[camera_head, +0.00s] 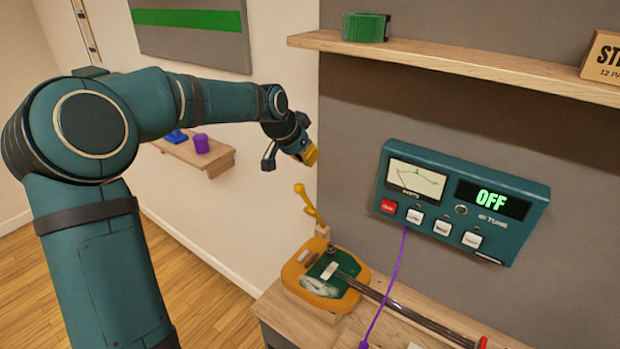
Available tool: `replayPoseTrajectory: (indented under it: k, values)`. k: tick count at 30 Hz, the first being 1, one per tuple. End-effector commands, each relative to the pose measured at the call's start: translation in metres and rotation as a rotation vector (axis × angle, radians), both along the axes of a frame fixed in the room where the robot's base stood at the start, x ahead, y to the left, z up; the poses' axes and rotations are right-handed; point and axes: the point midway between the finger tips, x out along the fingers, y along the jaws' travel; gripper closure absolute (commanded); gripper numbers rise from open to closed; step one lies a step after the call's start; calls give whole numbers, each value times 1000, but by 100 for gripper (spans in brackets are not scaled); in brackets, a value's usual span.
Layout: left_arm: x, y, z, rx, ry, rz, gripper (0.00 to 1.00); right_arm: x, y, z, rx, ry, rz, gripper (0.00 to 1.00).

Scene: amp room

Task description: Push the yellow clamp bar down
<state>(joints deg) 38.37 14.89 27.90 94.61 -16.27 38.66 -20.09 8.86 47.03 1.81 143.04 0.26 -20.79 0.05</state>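The yellow clamp bar (308,204) stands tilted up, its knobbed top leaning left, above a small wooden block at the back of the bench. My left gripper (309,155) hangs above the bar, with a visible gap between them. It has a yellow-orange piece at its tip and dark parts beside it. Its fingers are too small and turned away to tell whether they are open. Nothing shows held in it. My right gripper is not in view.
An orange guitar-like body (297,268) with a long dark neck (418,313) lies on the wooden bench (285,318). A teal wall unit (527,222) reads OFF, with a purple cable (394,275) hanging down. A shelf (450,66) juts out above; a small ledge (178,150) is behind my arm.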

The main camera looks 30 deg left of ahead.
Motion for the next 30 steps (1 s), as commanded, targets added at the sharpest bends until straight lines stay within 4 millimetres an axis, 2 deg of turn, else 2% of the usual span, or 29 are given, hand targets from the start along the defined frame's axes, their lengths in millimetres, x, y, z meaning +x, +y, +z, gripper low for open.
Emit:
replayPoseTrajectory:
  k: [5, 21, 30]
  values:
    - [6, -2, -10, -2, 1, 0, 100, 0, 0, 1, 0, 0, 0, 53]
    - [54, -12, -86, -3, 3, -1, 100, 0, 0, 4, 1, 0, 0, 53]
    - [20, -4, -80, 0, -1, 1, 100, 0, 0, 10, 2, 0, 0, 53]
